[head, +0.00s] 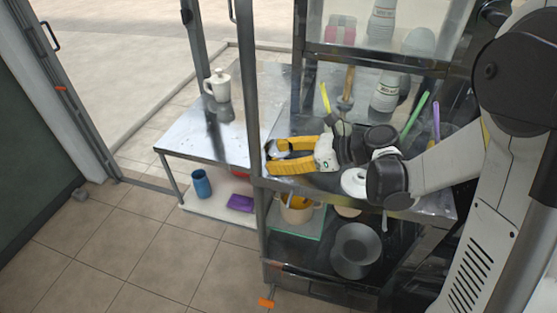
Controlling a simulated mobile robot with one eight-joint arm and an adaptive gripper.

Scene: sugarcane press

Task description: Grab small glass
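My gripper (269,158) has yellow fingers spread apart and points left over the metal counter (425,203) of the press stand. A small pale, see-through shape that looks like the small glass (280,149) shows at the fingertips, partly hidden by the upper finger. I cannot tell whether the fingers touch it. No grip on it is visible.
A metal post (250,90) stands just left of my fingertips. A side table (190,130) holds a white lidded jug (218,86). A white round container (354,184) sits under my wrist. Colored handles stand behind my gripper. A grey pot (357,250) is on the lower shelf.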

